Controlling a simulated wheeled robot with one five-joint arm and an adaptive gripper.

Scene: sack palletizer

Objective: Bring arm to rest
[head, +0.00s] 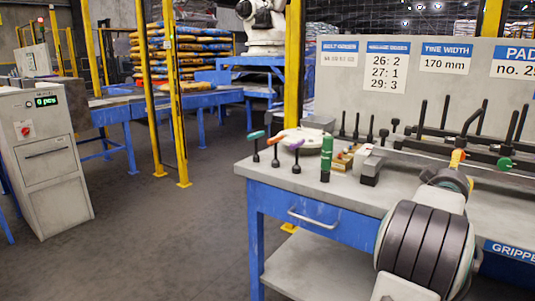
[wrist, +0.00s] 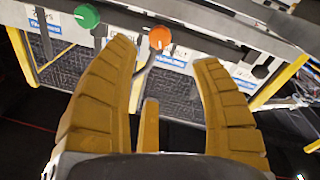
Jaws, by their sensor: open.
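My gripper (wrist: 165,56) is open in the wrist view, its two tan ribbed fingers spread apart with no object held between them. An orange round knob (wrist: 160,38) shows between the fingertips, on a dark stem; I cannot tell whether a finger touches it. A green round knob (wrist: 87,15) is to the upper left, outside the left finger. In the head view my arm (head: 425,245) reaches over the right part of the workbench (head: 225,165), and its wrist largely hides the gripper.
The bench holds several knobbed pegs (head: 275,145), a green cylinder (head: 326,158) and a dark rack (head: 470,148). A sign board (head: 400,95) stands behind. A control cabinet (head: 45,160) is at left, with yellow posts (head: 178,100) beyond. The floor between cabinet and bench is clear.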

